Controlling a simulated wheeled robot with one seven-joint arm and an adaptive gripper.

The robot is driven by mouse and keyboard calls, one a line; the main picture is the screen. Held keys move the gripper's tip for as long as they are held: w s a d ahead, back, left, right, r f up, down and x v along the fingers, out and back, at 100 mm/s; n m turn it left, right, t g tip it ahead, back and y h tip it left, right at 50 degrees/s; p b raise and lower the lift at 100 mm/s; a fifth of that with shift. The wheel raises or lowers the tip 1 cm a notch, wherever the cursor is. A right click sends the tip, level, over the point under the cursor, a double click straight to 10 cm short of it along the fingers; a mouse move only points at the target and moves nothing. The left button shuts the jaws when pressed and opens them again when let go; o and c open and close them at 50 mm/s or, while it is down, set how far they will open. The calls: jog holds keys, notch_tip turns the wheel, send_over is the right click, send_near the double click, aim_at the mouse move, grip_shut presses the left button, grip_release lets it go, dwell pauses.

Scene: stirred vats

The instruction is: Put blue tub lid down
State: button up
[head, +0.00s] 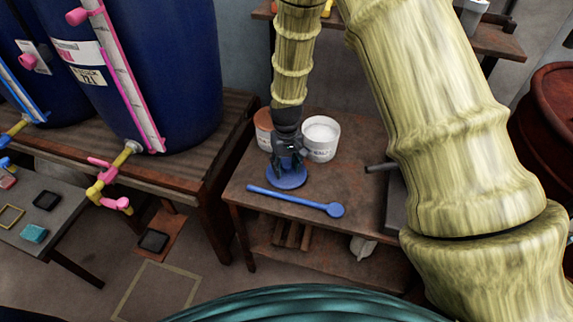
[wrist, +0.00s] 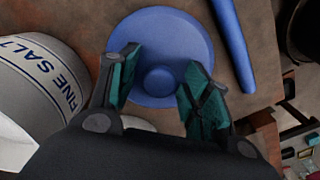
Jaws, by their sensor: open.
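The blue tub lid (head: 287,181) lies on the brown side table (head: 240,184), behind a blue paddle. In the wrist view the lid (wrist: 165,30) is a round blue disc with a raised knob (wrist: 160,80) near its middle. My gripper (head: 287,168) is over the lid, pointing down. In the wrist view its two green-padded fingers (wrist: 152,84) are open, one on each side of the knob with gaps between. Whether the fingertips touch the lid, I cannot tell.
A white tub (head: 321,140) of fine salt stands close beside my gripper, with an orange-brown tub (head: 264,128) behind. The blue paddle (head: 300,201) lies along the front of the table. Large blue vats (head: 180,70) stand at left.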

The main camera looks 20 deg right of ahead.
aim_at(286, 165)
notch_tip(286, 165, up, 12)
jog(key=b, duration=0.1)
jog(key=shift+r, duration=0.15)
dwell(0.6)
jog(key=shift+r, duration=0.1)
dwell(0.4)
